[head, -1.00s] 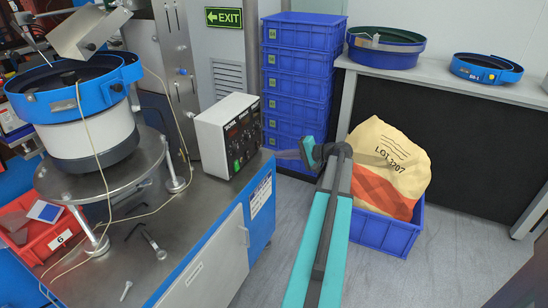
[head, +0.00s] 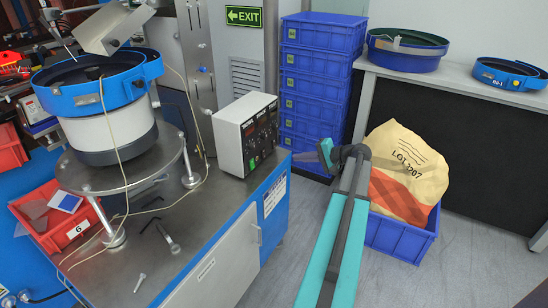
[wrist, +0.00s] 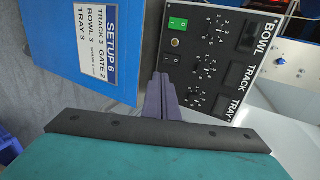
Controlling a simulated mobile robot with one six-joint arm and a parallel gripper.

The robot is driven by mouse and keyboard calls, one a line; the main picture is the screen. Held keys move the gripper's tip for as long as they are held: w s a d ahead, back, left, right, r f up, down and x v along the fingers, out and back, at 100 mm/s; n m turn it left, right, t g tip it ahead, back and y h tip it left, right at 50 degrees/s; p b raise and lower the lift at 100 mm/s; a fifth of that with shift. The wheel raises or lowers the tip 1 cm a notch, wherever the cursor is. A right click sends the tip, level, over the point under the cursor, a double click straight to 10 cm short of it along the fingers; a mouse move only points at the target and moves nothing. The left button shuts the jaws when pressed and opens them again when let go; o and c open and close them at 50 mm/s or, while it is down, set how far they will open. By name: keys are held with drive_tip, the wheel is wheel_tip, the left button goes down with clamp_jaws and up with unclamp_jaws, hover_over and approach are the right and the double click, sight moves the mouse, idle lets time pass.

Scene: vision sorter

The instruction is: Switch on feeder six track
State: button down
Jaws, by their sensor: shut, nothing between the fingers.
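The feeder's control box (head: 246,135), white with a black front panel, stands on the steel cabinet top. In the wrist view its panel (wrist: 215,50) has a green rocker switch (wrist: 177,24), a small round metal part below it and three numbered dials. The labels read BOWL, TRACK and TRAY; the TRACK dial (wrist: 203,68) is the middle one. My gripper (head: 303,157) is shut and empty, in front of and to the right of the box. In the wrist view its fingers (wrist: 161,88) point towards the panel's lower left edge; contact cannot be told.
The bowl feeder (head: 95,85) and a red bin (head: 62,215) marked 6 are at left. A setup card (wrist: 112,45) on the blue cabinet side reads SETUP 6, TRACK 3. Stacked blue crates (head: 318,90) stand behind. A sack (head: 405,175) in a blue crate is at right.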

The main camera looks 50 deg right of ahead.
drive_tip(key=shift+w, duration=0.15)
drive_tip(key=p, duration=0.2)
approach(265, 156)
drive_tip(key=x, duration=0.4)
drive_tip(key=shift+w+a+f, duration=0.15)
drive_tip(key=shift+f, duration=0.35)
drive_tip(key=shift+w+a+f, duration=0.15)
drive_tip(key=shift+w, duration=0.6)
drive_tip(key=shift+w+a+f, duration=0.1)
drive_tip(key=shift+w+a, duration=0.05)
drive_tip(key=shift+r, duration=0.3)
